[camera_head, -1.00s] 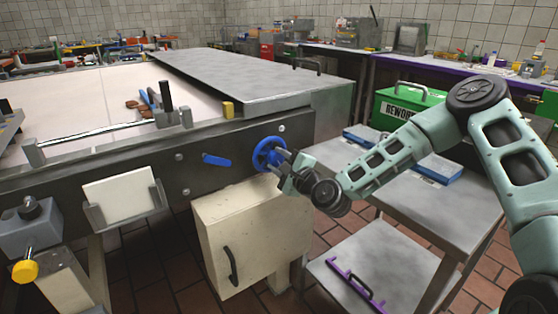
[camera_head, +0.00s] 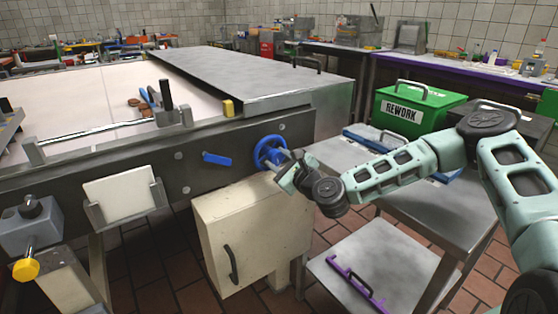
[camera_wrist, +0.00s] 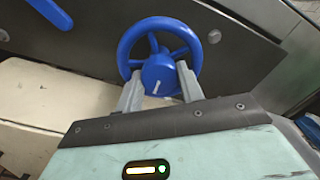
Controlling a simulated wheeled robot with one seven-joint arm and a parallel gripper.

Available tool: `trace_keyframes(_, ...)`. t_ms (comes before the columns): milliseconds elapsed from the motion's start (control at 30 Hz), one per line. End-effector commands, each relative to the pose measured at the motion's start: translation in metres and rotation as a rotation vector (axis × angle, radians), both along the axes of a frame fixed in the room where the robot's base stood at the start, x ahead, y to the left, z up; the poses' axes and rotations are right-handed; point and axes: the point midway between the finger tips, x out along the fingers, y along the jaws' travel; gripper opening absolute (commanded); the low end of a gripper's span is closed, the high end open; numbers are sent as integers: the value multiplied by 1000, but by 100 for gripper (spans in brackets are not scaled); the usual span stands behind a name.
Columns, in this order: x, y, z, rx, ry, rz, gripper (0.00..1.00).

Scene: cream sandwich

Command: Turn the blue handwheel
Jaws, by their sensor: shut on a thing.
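The blue handwheel (camera_head: 268,143) is mounted on the dark side rail of the machine, near its right end. In the wrist view the handwheel (camera_wrist: 126,44) shows a round rim, spokes and a thick hub with a short white mark. My gripper (camera_head: 280,160) is at the wheel's front. In the wrist view my gripper (camera_wrist: 159,88) has one grey finger on each side of the hub, and it is shut on the handwheel there. The lower part of the rim is partly hidden behind the fingers and hub.
A blue lever (camera_head: 217,159) is on the rail left of the wheel. A cream cabinet (camera_head: 250,235) sits just below. A steel cart (camera_head: 415,200) with a blue case stands right, under my arm. A green REWORK box (camera_head: 420,108) is behind it.

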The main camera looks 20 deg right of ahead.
Motion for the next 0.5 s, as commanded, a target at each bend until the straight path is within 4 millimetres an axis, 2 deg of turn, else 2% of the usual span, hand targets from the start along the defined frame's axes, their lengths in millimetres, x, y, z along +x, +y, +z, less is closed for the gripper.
trace_keyframes(267,0,0,-1,0,4,0,15)
trace_keyframes(300,0,0,-1,0,4,0,43)
trace_keyframes(367,0,0,-1,-1,3,0,59)
trace_keyframes(500,0,0,-1,-1,2,0,59)
